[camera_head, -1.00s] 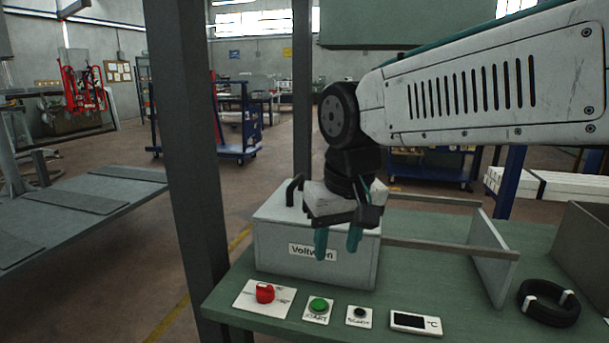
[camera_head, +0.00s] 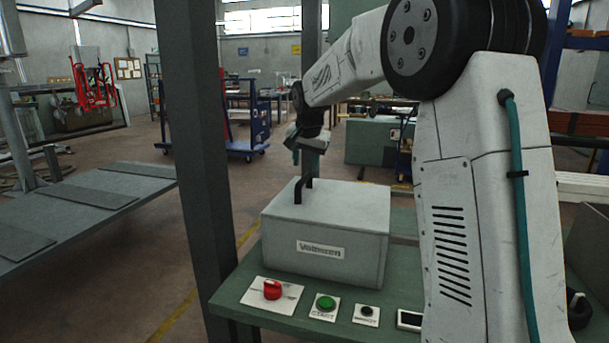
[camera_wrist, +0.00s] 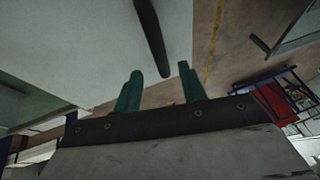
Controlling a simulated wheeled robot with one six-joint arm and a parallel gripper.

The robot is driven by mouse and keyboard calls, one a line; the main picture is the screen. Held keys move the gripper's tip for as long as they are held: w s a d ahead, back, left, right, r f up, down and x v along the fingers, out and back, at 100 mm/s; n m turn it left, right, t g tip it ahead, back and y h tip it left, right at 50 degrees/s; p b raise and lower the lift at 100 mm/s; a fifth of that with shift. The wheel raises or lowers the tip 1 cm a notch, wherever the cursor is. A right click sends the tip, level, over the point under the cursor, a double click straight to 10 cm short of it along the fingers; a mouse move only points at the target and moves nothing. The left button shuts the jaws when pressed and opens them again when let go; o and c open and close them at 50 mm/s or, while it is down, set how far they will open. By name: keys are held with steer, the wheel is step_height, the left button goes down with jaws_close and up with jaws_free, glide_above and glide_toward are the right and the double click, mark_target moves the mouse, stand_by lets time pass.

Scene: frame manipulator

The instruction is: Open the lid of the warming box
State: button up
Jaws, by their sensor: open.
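The warming box (camera_head: 325,247) is a light grey box with a label on its front, standing on the green table. Its flat lid (camera_head: 345,208) is down and shut. A dark upright handle (camera_head: 303,189) stands near the lid's left edge. My gripper (camera_head: 305,155) is behind and above the box, past the handle, partly hidden by its own wrist. In the wrist view my open gripper (camera_wrist: 160,88) has two teal fingers apart with nothing between them. The dark handle (camera_wrist: 152,38) shows just beyond the fingertips, in front of the pale lid (camera_wrist: 85,45).
On the table's front edge are a red knob (camera_head: 272,289), a green button (camera_head: 325,303), a black button (camera_head: 367,311) and a display (camera_head: 409,320). A dark post (camera_head: 190,150) stands left of the box. My arm covers the table's right side.

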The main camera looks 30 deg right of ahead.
mark_target(304, 177)
steer(key=x, duration=0.5)
steer(key=shift+w+f, duration=0.1)
steer(key=shift+f, duration=0.1)
steer(key=shift+a, duration=0.1)
jaws_close()
